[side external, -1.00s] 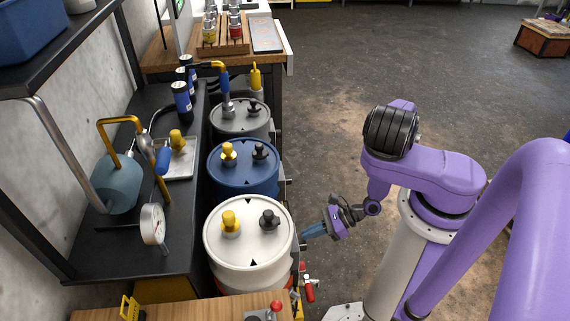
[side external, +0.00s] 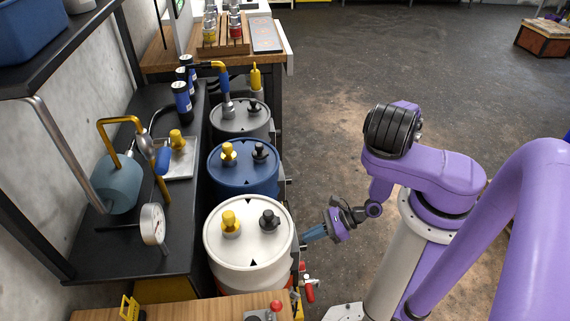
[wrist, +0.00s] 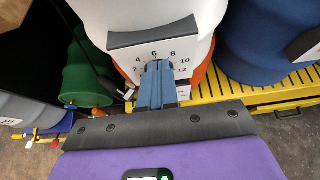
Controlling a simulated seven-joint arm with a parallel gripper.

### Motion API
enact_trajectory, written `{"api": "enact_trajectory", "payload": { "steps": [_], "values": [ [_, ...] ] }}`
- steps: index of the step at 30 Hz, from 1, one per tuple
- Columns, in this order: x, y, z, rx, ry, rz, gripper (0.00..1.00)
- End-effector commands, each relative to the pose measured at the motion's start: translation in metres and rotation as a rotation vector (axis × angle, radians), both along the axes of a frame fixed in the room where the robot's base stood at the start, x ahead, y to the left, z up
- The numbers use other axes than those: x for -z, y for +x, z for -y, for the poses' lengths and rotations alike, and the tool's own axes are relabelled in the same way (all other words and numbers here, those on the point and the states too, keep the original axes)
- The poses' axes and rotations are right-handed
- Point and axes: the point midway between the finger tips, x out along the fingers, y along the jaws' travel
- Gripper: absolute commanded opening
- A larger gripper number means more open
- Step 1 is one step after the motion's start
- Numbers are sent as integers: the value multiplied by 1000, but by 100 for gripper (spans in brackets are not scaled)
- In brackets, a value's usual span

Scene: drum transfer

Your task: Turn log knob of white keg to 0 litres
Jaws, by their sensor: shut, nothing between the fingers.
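The white keg (side external: 226,258) stands nearest in the side row, with a yellow and a black cap on its lid. In the wrist view its white wall (wrist: 122,14) carries a grey-edged dial panel (wrist: 187,52) with numbers from 2 to 12. My gripper (wrist: 158,68) is shut and empty, its blue fingers in front of the dial's middle. They hide the log knob and its pointer, so the setting and any contact cannot be told. In the side view my gripper (side external: 306,237) is just right of the keg, below lid height.
A blue drum (side external: 244,181) and a grey drum (side external: 240,118) stand behind the white keg. A yellow slatted platform (wrist: 285,92) and a green container (wrist: 88,72) show in the wrist view. A wooden bench (side external: 190,308) is in front; open floor lies right.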

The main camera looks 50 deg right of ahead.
Motion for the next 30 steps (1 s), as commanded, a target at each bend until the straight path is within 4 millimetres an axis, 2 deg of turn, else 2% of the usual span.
{"api": "enact_trajectory", "payload": {
  "steps": [30],
  "values": [
    [3, -13, -13, 0, 0, -2, 0]
  ]
}}
